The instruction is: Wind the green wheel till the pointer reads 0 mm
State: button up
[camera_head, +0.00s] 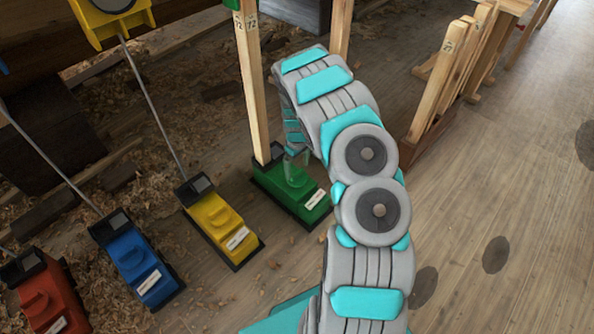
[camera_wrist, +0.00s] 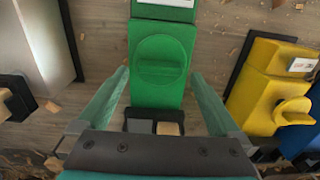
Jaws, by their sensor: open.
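The green winch unit (camera_head: 312,211) stands on the floor near the middle of the head view, with a wooden post (camera_head: 252,85) rising from its back end. Its round green wheel (camera_wrist: 160,60), with a raised bar across it, shows in the wrist view. My gripper (camera_wrist: 160,76) is open, with one finger on each side of the green unit in the picture. Its fingers appear apart from the wheel, and nothing is held. In the head view my arm partly hides the unit and wheel. I cannot make out a pointer or its reading.
A yellow unit (camera_head: 216,222), a blue unit (camera_head: 134,262) and a red unit (camera_head: 48,297) stand in a row to the left, with thin rods rising from them. Numbered wooden posts (camera_head: 440,80) stand upper right. Wood floor at right is clear.

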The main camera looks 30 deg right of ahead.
aim_at(297, 178)
jog(key=shift+f, duration=1.35)
jog(key=c, duration=1.2)
